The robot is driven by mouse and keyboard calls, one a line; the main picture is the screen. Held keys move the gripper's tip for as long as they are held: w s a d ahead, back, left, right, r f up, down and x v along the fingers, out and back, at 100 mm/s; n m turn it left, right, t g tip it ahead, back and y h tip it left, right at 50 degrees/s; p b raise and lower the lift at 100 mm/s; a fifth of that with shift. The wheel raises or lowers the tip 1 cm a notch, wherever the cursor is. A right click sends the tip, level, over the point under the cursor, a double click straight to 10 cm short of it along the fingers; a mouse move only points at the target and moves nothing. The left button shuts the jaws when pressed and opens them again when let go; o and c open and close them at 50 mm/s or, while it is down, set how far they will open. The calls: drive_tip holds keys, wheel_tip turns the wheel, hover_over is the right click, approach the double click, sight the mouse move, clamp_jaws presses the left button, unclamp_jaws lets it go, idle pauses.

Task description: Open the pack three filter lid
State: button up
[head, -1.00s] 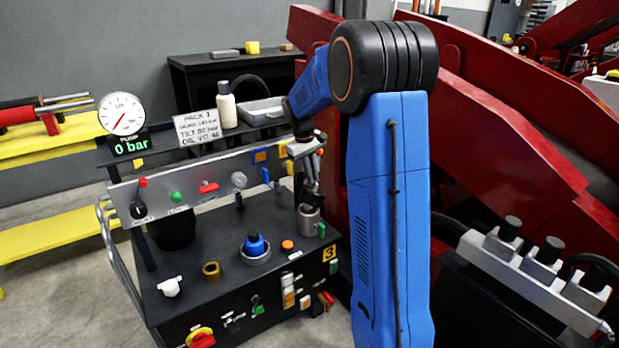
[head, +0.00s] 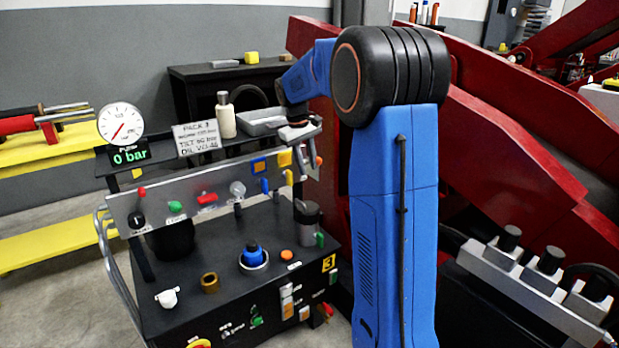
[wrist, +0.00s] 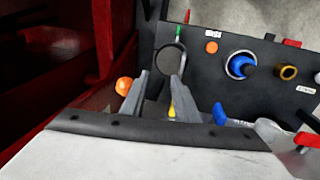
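The pack three cart (head: 225,275) carries a yellow 3 tag (head: 329,263). A short grey filter cylinder (head: 308,233) stands at its right back corner, with a dark round part, perhaps its lid (head: 307,210), at the top. In the wrist view a dark round top (wrist: 168,60) lies just beyond my fingertips. I cannot tell whether the lid is seated or raised. My gripper (wrist: 161,76) is open, with nothing between its fingers. In the head view my gripper (head: 301,170) hangs above the cylinder, apart from it, near the upright panel.
A blue cap (head: 252,254), a brass ring (head: 210,283) and an orange button (head: 287,254) are on the cart top. A gauge (head: 120,122) reads 0 bar. Red beams (head: 480,150) rise at right.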

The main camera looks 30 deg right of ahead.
wheel_tip(320, 180, up, 8)
drive_tip(key=a, duration=0.1)
drive_tip(key=shift+a, duration=0.3)
drive_tip(key=shift+r, duration=0.1)
